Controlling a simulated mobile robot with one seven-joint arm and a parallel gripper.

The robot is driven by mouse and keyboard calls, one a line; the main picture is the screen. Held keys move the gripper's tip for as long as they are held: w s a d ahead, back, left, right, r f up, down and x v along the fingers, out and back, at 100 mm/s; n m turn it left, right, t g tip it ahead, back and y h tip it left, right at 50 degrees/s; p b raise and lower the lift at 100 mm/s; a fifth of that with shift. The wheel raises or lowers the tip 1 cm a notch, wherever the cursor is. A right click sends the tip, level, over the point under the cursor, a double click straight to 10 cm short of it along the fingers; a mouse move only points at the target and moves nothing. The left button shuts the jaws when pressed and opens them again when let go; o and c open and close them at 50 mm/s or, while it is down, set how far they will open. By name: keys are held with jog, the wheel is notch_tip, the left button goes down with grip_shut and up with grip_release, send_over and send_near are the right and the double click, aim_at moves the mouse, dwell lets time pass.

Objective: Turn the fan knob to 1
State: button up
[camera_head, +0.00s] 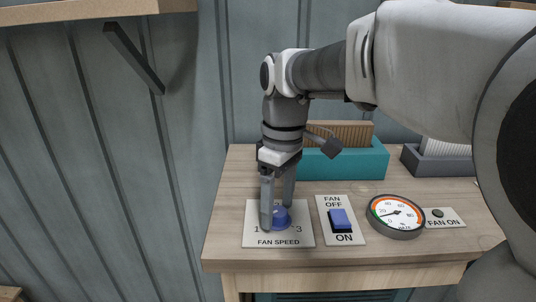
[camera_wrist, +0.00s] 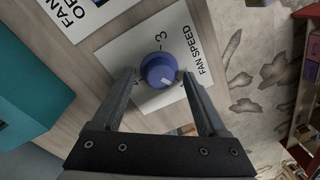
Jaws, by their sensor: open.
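The fan knob (camera_head: 281,216) is round and blue, on a white FAN SPEED plate (camera_head: 280,241) at the front left of the bench. The plate shows a 1 on the left and a 3 on the right in the head view. My gripper (camera_head: 277,218) points down over the knob, with its fingers apart on either side. In the wrist view the knob (camera_wrist: 158,70) lies between the spread fingertips of my gripper (camera_wrist: 157,77). A small pale mark shows on its top, but its exact setting is too small to tell. I cannot tell whether the fingers touch the knob.
A blue rocker switch (camera_head: 341,220) marked FAN OFF and ON sits just right of the plate. Further right are a round gauge (camera_head: 396,216) and a FAN ON lamp (camera_head: 437,213). A teal box (camera_head: 345,164) and a grey box (camera_head: 436,163) stand behind.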

notch_tip(320, 180, up, 17)
jog(key=w+p, duration=0.1)
jog(key=shift+d+r, duration=0.15)
jog(key=shift+d, duration=0.2)
dwell(0.3)
jog(key=m+t+b, duration=0.2)
jog(key=m+t, duration=0.4)
jog(key=m, duration=0.5)
send_near(282, 206)
jog(key=s+d+f, duration=0.9)
jog(key=f, duration=0.1)
jog(key=shift+s+d, duration=0.25)
